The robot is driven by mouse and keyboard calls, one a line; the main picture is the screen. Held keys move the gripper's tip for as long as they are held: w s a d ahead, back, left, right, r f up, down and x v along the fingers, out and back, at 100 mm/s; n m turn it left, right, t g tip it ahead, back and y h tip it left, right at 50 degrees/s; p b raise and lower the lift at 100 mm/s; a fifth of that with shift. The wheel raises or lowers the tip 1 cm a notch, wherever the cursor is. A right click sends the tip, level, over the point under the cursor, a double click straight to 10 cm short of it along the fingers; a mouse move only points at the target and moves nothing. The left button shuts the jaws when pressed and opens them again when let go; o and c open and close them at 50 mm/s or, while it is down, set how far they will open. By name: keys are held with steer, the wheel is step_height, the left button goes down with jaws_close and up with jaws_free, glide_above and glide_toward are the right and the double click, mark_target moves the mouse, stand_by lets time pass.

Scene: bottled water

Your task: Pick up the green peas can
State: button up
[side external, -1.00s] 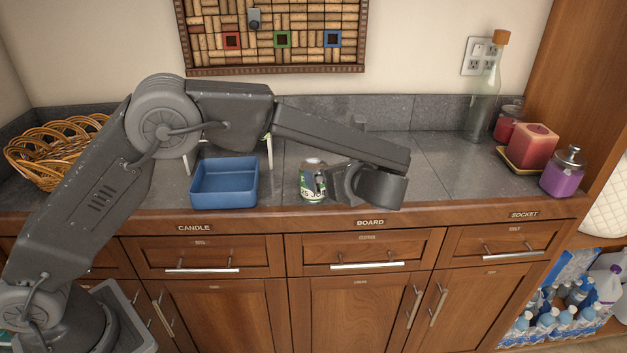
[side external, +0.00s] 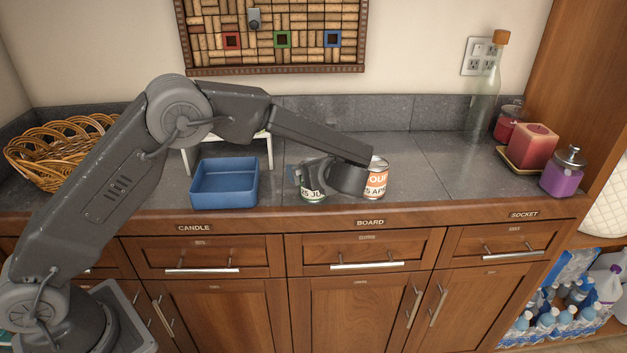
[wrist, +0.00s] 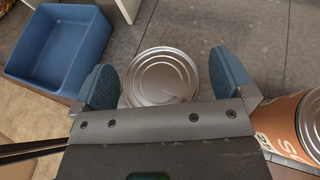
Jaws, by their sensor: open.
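The green peas can (side external: 313,195) stands upright on the grey counter; its green and white label shows partly below my gripper. In the wrist view its round metal lid (wrist: 160,76) lies between my two blue finger pads. My gripper (side external: 305,174) is open, low over the can, with one finger on each side of it. In the wrist view my gripper (wrist: 165,80) shows a gap between the right pad and the lid; the left pad is close to the rim. The side view hides the can's upper part.
An orange-labelled can (side external: 376,180) stands just right of my gripper; it also shows at the right edge of the wrist view (wrist: 300,125). A blue open bin (side external: 225,196) sits to the left. A white stand (side external: 265,140) is behind the bin.

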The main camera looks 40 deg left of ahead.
steer(key=shift+r, duration=0.1)
steer(key=c, duration=1.2)
